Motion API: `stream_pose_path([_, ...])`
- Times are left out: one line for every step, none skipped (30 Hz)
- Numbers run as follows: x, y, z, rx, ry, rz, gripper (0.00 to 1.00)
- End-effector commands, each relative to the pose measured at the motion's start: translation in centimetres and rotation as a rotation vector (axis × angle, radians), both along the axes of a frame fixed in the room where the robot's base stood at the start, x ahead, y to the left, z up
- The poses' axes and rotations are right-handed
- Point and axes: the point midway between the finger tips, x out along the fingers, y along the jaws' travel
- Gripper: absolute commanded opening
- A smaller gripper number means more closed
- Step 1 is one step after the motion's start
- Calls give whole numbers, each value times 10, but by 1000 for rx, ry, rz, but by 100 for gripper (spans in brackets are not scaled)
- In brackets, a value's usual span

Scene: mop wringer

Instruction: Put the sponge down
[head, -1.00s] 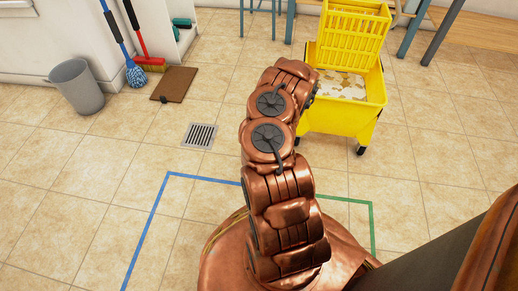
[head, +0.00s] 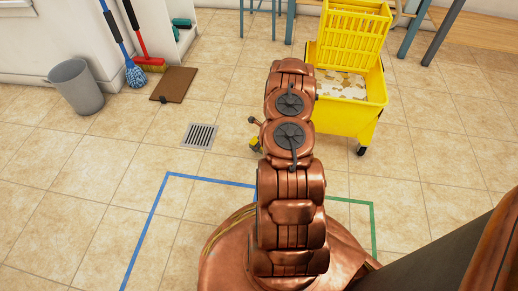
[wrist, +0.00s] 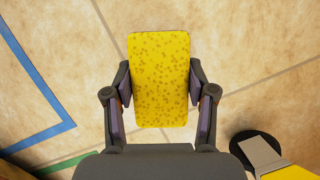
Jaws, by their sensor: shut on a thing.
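My gripper (wrist: 160,88) is shut on a yellow sponge (wrist: 160,65) with darker speckles, one finger on each long side. The sponge hangs over the tiled floor; its height above the floor is hard to tell. In the head view, a small yellow piece of the sponge (head: 255,142) shows just left of my arm, right of the floor drain. Most of my gripper is hidden behind the arm there.
A yellow mop bucket (head: 345,120) with a wringer (head: 352,35) stands behind and right of my arm. Blue tape (head: 150,225) and green tape (head: 372,230) mark the floor. A drain (head: 199,136), brown mat (head: 173,85) and grey bin (head: 76,88) are left. Open tiles lie between.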

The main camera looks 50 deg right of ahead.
Motion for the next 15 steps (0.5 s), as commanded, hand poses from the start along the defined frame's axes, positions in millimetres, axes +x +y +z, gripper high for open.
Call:
stream_pose_path([1,-1,0,-1,0,3,14])
stream_pose_path([2,-2,0,-1,0,2,14])
stream_pose_path([2,-2,0,0,0,2,14])
stream_pose_path([2,-2,-1,1,-1,1,14])
stream_pose_path([2,-2,-3,1,0,1,14])
stream_pose_path([2,-2,-5,1,0,0,14])
stream_pose_path([2,-2,-8,1,0,0,14])
stream_pose_path([2,-2,-12,1,0,-1,14])
stream_pose_path([2,-2,-18,1,0,-1,14])
stream_pose_path([2,-2,-22,1,0,0,14])
stream_pose_path([1,-2,-26,1,0,2,14])
stream_pose_path([1,-2,-31,1,0,2,14])
stream_pose_path([2,-1,-34,1,0,2,14])
stream_pose_path([1,-1,-36,2,0,1,14])
stream_pose_path([2,-1,-37,2,0,1,14])
